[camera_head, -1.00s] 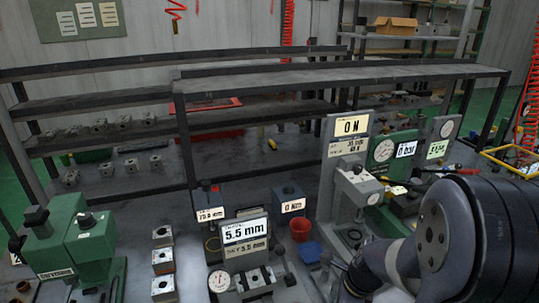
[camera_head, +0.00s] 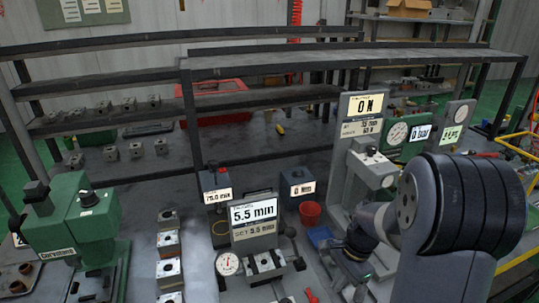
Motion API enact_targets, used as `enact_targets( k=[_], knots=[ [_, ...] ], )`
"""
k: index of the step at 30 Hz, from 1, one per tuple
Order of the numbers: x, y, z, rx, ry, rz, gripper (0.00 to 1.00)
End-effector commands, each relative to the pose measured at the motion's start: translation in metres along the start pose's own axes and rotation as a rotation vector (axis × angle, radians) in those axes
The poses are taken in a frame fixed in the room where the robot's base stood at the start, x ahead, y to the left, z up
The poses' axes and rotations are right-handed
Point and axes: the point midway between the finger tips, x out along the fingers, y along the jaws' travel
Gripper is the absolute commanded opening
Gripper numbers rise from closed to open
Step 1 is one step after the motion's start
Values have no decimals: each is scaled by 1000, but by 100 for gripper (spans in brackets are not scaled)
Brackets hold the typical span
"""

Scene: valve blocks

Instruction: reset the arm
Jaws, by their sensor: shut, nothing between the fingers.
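My arm comes in at the lower right, with its large dark rounded joint in front of the bench's right part. My gripper (camera_head: 355,279) points down at the lower middle right, below the wrist. It is small and dark in the picture; it is shut and holds nothing. The fingertips are hard to make out against the dark bench.
A "5.5 mm" display (camera_head: 254,213) stands behind the vise. A red cup (camera_head: 310,213) and blue tray (camera_head: 320,236) are near my wrist. A green machine (camera_head: 85,225) is at left, beside a column of metal blocks (camera_head: 168,245). Shelves with blocks (camera_head: 135,150) stand behind.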

Motion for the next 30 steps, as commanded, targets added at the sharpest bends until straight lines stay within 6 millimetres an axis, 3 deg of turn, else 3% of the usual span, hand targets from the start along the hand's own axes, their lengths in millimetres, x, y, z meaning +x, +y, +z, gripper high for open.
enact_targets(
  k=[3, 6, 19, 24, 30],
  knots=[
    [0, 1, -18, 9, 0, -3, 0],
    [-6, 1, -24, 9, 0, -3, 0],
    [-10, 1, -27, 9, 0, -2, 0],
    [-4, 1, -20, 9, -2, -1, 0],
    [-2, 2, 8, 43, 1, -11, 0]
  ],
)
